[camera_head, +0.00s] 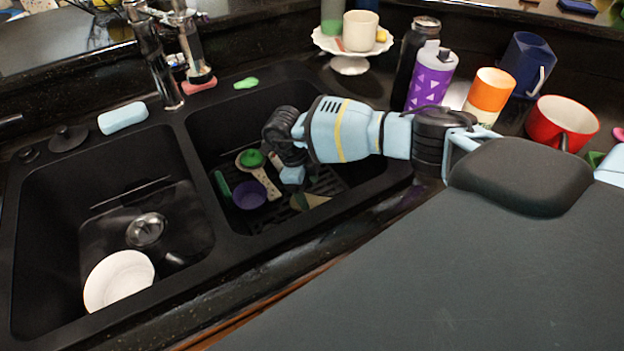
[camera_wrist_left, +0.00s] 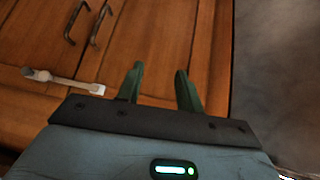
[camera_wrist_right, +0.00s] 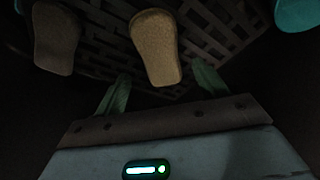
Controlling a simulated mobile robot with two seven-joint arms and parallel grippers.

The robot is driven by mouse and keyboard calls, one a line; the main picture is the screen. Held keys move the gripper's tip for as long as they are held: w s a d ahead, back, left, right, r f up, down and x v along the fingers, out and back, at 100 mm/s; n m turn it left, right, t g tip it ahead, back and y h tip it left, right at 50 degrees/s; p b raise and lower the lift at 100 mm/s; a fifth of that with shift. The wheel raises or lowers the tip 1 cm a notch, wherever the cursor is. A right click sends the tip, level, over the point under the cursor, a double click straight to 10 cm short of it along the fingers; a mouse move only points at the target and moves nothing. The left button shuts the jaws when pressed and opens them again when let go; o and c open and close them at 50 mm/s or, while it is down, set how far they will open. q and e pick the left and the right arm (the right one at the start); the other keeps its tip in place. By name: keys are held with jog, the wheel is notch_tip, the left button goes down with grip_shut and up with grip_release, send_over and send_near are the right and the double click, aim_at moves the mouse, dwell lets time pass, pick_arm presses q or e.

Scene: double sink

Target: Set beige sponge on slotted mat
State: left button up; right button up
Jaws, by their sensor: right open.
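The beige sponge (camera_wrist_right: 156,42) shows in the right wrist view as a narrow-waisted tan piece, its near end between my right gripper's fingers. In the head view a pale beige piece (camera_head: 314,200) lies low in the right basin, partly hidden. The dark slotted mat (camera_head: 333,181) lines that basin floor; its slots (camera_wrist_right: 105,18) show behind the sponge. My right gripper (camera_wrist_right: 161,74) is open, reaching down into the right basin, with no visible grip on the sponge. My left gripper (camera_wrist_left: 159,78) is open and empty in front of wooden cabinet doors.
A purple bowl (camera_head: 249,195), a green-topped utensil (camera_head: 251,158) and a green strip (camera_head: 221,184) crowd the right basin's left side. A white dish (camera_head: 117,279) sits in the left basin. Bottles and a red mug (camera_head: 562,122) stand behind my right arm.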

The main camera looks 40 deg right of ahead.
jog(key=v, duration=0.7)
jog(key=shift+r, duration=0.3)
jog(key=shift+w, duration=0.1)
dwell(0.9)
